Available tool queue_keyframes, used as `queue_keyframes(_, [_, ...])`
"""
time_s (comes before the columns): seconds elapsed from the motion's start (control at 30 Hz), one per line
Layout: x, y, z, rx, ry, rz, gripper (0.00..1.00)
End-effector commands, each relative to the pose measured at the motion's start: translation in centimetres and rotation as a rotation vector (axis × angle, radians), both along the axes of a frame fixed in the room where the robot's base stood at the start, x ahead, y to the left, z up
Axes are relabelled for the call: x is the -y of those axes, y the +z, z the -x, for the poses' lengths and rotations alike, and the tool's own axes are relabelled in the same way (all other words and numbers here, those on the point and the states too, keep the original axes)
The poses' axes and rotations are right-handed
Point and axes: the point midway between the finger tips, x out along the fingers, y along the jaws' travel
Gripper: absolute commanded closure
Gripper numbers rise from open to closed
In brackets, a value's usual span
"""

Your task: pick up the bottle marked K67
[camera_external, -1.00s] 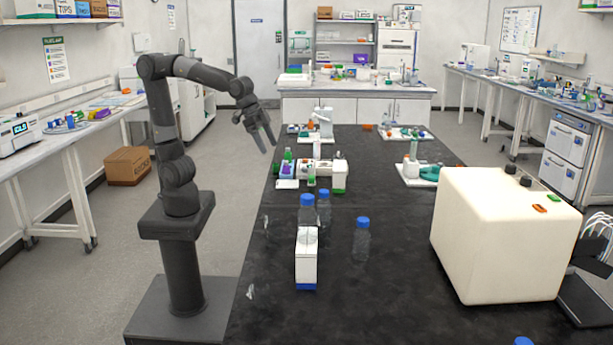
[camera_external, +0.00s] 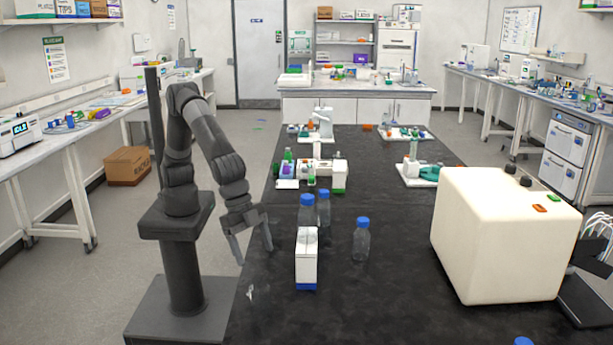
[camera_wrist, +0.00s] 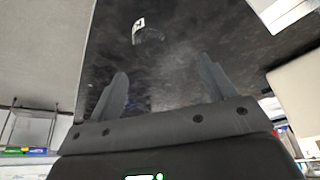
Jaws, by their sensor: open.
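Three clear bottles with blue caps stand upright on the black bench in the external view: one on the right (camera_external: 361,242), one at the back (camera_external: 323,209), and one (camera_external: 306,214) partly hidden behind a white box. No K67 mark is readable on any of them. My gripper (camera_external: 253,254) is open and empty, pointing down by the bench's left edge, left of the bottles and apart from them. Its two fingers also show spread in the wrist view (camera_wrist: 162,88). A small white label-like patch (camera_wrist: 138,27) lies ahead of them; what bears it is unclear.
The white box with a blue base (camera_external: 306,262) stands between my gripper and the bottles. A large cream machine (camera_external: 500,240) fills the bench's right side. Racks and small items (camera_external: 313,170) stand farther back. Another blue cap (camera_external: 523,341) shows at the bottom edge.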

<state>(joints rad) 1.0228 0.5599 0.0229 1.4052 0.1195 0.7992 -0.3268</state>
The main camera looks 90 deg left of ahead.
Motion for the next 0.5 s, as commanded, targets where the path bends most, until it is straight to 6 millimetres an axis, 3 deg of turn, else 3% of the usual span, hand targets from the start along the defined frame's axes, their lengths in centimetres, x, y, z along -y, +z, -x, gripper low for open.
queue_keyframes(0.17, [1.0,-1.2,0.2,0.0,-0.008,-0.002,0.24])
queue_keyframes(0.5, [2.2,-5.6,-1.1,-0.001,-0.008,-0.002,0.24])
